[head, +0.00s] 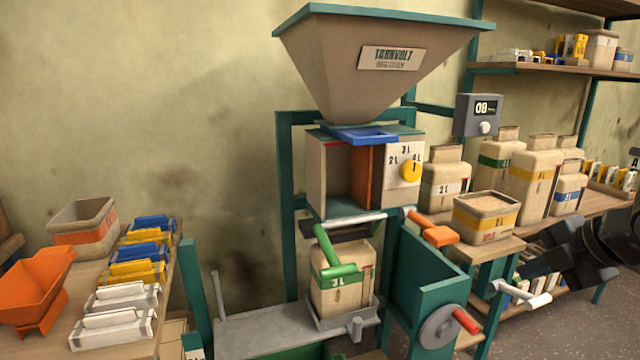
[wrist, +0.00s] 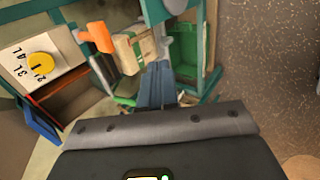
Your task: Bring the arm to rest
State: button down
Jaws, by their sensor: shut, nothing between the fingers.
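My black arm reaches in from the right edge of the head view. My gripper (head: 532,268) is to the right of the bucket elevator machine, above the floor and clear of the machine. In the wrist view my gripper's fingers (wrist: 156,72) are together with nothing between them. The machine has a large tan hopper (head: 375,65), a cabinet with a yellow dial (head: 411,170), an orange lever (head: 432,229) and a green handle (head: 336,258). The yellow dial also shows tilted in the wrist view (wrist: 40,66).
A tan container (head: 342,285) sits in a grey tray under the cabinet. A red-handled crank wheel (head: 440,327) and a white-handled lever (head: 520,294) stick out near my gripper. A bench with several jars (head: 535,175) stands behind. An orange scoop (head: 36,285) stands at the left.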

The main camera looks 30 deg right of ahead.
jog(key=w+a+r+t+y, duration=0.2)
jog(key=w+a+r+t, duration=0.1)
jog(key=w+a+r, duration=0.3)
jog(key=w+a+r+t+y, duration=0.2)
jog(key=w+a+r+t, duration=0.15)
jog(key=w+a, duration=0.4)
jog(key=w+a+r+m+t+y+p, duration=0.1)
jog(key=w+a+r+m+t, duration=0.3)
jog(key=a+r+m+t, duration=0.55)
jog(key=s+a+f+m+g+h+p, duration=0.1)
jog(key=s+a+f+m+g+h, duration=0.15)
jog(key=s+a+f+m, duration=0.5)
jog(key=s+a+f+m+g+h, duration=0.25)
jog(key=s+a+f+h, duration=0.35)
jog(key=f, duration=0.5)
jog(key=s+d+f+n+g+y, duration=0.1)
jog(key=s+f+n+g+y, duration=0.1)
jog(key=s, duration=1)
jog(key=s+d+f+n+g+y, duration=0.1)
jog(key=s+f, duration=0.4)
jog(key=s, duration=0.7)
jog(key=shift+s+d+n+g+y+p, duration=0.35)
jog(key=shift+d+n+g+y+p, duration=0.15)
jog(key=shift+y, duration=0.55)
